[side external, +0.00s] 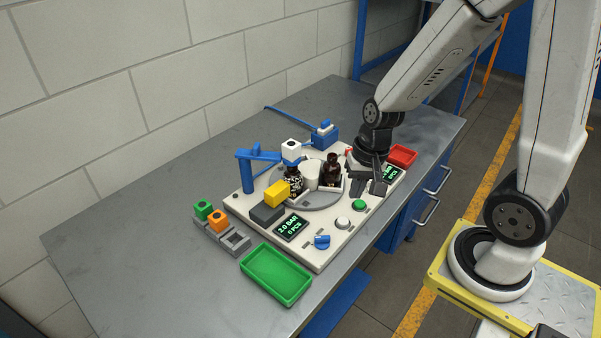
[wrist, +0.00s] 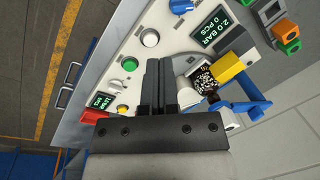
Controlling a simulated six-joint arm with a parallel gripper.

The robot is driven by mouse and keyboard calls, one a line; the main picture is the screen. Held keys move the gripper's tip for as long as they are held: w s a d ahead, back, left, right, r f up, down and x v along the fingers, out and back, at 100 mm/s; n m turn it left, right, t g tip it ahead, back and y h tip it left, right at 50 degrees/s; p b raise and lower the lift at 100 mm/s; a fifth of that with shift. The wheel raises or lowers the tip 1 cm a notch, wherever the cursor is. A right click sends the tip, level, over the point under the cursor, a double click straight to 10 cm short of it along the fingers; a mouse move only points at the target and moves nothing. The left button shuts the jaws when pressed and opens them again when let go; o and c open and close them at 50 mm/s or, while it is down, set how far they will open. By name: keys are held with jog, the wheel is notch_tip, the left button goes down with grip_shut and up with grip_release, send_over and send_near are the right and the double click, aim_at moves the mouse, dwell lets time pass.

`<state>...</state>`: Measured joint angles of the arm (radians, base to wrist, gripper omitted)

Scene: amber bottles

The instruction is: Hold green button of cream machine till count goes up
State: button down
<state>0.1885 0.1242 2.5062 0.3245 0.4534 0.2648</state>
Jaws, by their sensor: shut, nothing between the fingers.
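The cream machine (side external: 318,256) stands on the grey bench, with its control panel along the front edge. Its green button (side external: 358,205) is on that panel and shows uncovered; in the wrist view the green button (wrist: 130,64) is just left of my fingers. My gripper (side external: 378,188) is shut and empty, its fingers pointing down by the panel beyond the green button, not on it. In the wrist view my gripper (wrist: 161,62) has both dark fingers together. The count display (side external: 291,227) reads 2.0 BAR and 0 PCS.
A white button (side external: 343,222) and blue knob (side external: 322,242) sit beside the green one. Dark bottles (side external: 332,170) stand on the machine's round table, close to my gripper. A blue arm (side external: 245,172) rises behind. A green tray (side external: 276,275) and red tray (side external: 402,156) flank the machine.

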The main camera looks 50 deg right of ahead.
jog(key=d+f+m+y, duration=0.2)
jog(key=m, duration=0.5)
jog(key=m+t+y, duration=0.2)
jog(key=m+t, duration=0.4)
jog(key=m, duration=1.6)
send_over(355, 203)
jog(key=s+d, duration=0.1)
jog(key=s, duration=0.1)
notch_tip(355, 203, down, 2)
jog(key=shift+w+d, duration=0.1)
jog(key=shift+f, duration=0.15)
jog(key=shift+f, duration=4.3)
jog(key=shift+f, duration=0.15)
jog(key=shift+f, duration=0.3)
jog(key=shift+f, duration=0.45)
